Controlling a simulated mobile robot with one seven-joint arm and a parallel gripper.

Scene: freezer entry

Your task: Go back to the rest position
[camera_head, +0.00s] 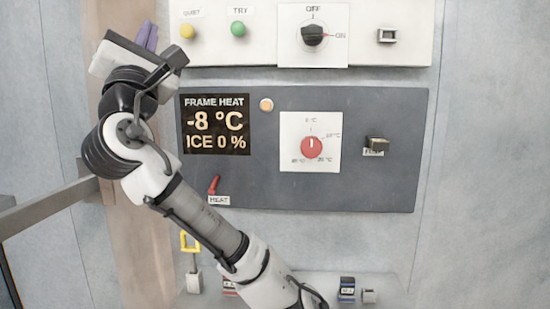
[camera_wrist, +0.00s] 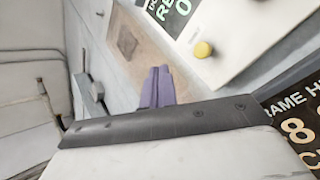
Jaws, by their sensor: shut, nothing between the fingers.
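My gripper (camera_head: 148,36) is at the upper left in the head view, beside the white panel's left edge and in front of a tan strip of wall. Its two purple fingers also show in the wrist view (camera_wrist: 157,86), side by side and closed together. They hold nothing. My arm reaches up from the bottom of the head view, across the left side of the dark panel. Part of that panel's lower left is hidden behind the arm.
The dark panel (camera_head: 385,190) carries a display reading -8 °C, ICE 0 % (camera_head: 215,124), a red knob (camera_head: 312,146) and a red lever (camera_head: 213,187). The white panel (camera_head: 410,12) above has a black switch (camera_head: 313,33), a yellow button (camera_head: 187,31) and a green button (camera_head: 238,29). A grey rail (camera_head: 45,208) stands left.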

